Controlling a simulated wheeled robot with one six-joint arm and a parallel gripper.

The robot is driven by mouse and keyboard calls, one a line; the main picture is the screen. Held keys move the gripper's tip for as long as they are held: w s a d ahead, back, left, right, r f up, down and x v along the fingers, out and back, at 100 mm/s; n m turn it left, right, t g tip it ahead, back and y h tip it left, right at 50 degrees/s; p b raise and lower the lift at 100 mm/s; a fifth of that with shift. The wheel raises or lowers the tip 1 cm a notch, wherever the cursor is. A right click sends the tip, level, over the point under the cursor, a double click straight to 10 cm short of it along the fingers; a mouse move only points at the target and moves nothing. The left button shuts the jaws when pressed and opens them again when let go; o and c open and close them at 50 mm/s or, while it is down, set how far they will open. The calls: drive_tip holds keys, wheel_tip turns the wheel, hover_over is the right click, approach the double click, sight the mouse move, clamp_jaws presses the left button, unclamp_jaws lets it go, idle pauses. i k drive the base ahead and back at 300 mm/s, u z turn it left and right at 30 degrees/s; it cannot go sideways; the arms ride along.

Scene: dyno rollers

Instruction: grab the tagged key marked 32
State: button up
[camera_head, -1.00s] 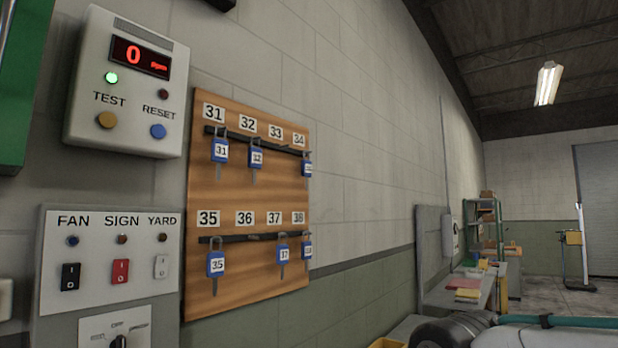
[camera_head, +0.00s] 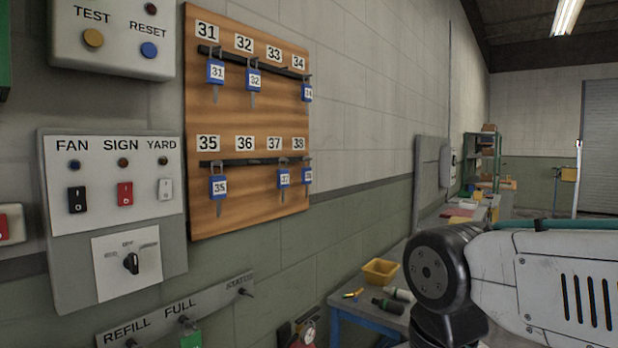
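The key tagged 32 (camera_head: 254,80) has a blue tag with a white label. It hangs on the upper dark rail of the wooden key board (camera_head: 290,112), below the printed number 32. The key tagged 31 (camera_head: 215,74) hangs to its left, and a key under number 34 (camera_head: 307,91) hangs at the right end. The place under 33 shows no key. My gripper is out of view; only part of my arm shows at the lower right, apart from the board.
The lower rail holds keys under 35 (camera_head: 218,188), 37 (camera_head: 284,179) and 38. A switch panel (camera_head: 110,215) and a TEST/RESET box (camera_head: 115,62) are left of the board. A hook strip (camera_head: 215,300) is below. A yellow bin (camera_head: 381,271) stands on a bench.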

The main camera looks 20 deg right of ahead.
sight(252, 76)
drive_tip(key=z, duration=1.75)
drive_tip(key=i, duration=1.5)
drive_tip(key=u, duration=2.75)
